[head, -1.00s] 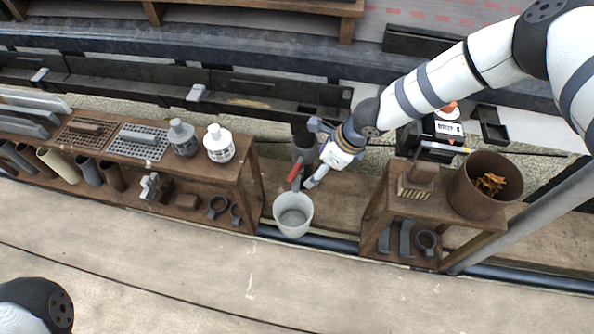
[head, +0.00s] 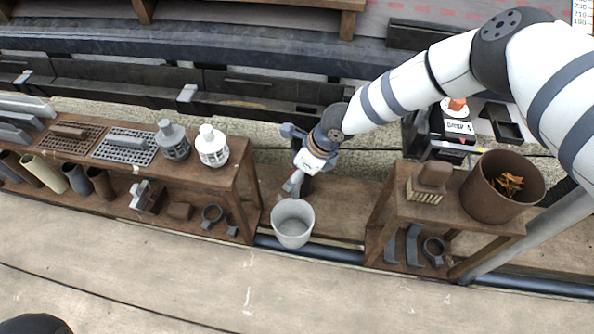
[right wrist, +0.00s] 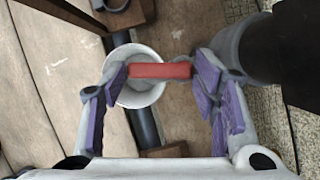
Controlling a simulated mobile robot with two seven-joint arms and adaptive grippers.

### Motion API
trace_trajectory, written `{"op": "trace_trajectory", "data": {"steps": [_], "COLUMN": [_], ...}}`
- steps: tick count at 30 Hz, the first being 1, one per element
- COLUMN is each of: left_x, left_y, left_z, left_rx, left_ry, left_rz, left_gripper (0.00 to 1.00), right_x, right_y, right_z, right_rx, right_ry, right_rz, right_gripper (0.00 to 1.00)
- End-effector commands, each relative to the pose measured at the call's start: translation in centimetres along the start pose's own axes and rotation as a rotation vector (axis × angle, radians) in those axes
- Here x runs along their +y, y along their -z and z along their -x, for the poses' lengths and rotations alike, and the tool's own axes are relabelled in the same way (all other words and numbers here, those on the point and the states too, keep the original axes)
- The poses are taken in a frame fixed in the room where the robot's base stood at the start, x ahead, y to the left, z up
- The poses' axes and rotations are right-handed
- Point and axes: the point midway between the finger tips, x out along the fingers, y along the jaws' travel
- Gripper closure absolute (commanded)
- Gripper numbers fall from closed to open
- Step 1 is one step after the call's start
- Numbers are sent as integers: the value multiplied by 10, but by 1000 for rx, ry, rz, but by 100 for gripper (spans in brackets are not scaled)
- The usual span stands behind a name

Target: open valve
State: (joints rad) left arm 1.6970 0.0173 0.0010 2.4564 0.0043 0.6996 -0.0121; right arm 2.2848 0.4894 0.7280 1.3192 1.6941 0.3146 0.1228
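The valve's red handle (right wrist: 160,71) lies crosswise in the right wrist view, joined at its right end to a grey fitting beside a dark pipe (right wrist: 255,48). My right gripper (right wrist: 162,82) is open, with one purple-padded finger near each end of the handle and nothing visibly clamped. In the head view my right gripper (head: 294,184) is just above a light grey bucket (head: 292,236) and hides most of the valve. The bucket's rim (right wrist: 137,103) shows beneath the handle in the wrist view. My left gripper is out of view.
A wooden shelf (head: 245,180) with white and grey bottles and several pipes stands left. A wooden stand (head: 470,228) with a brush (head: 428,185) and a rusty pot (head: 490,205) stands close on the right. The front floor is clear.

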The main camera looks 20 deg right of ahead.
Motion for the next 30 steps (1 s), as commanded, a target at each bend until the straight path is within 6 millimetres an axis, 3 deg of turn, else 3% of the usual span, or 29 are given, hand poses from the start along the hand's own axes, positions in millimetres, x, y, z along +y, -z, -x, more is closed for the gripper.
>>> {"op": "trace_trajectory", "data": {"steps": [7,12,25,26,28,30], "left_x": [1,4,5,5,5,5], "left_y": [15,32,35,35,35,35], "left_z": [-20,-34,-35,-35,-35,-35], "left_rx": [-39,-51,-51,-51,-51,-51], "left_ry": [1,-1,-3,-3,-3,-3], "left_rz": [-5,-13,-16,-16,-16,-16], "left_gripper": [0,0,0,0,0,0], "right_x": [-2,-4,-4,-4,-4,-4], "right_y": [7,8,8,8,8,7], "right_z": [-9,-4,2,2,2,2], "right_rx": [3,2,4,4,3,3], "right_ry": [-37,-83,-108,-108,-108,-108], "right_rz": [72,194,262,262,262,261], "right_gripper": [73,73,73,38,25,25]}}
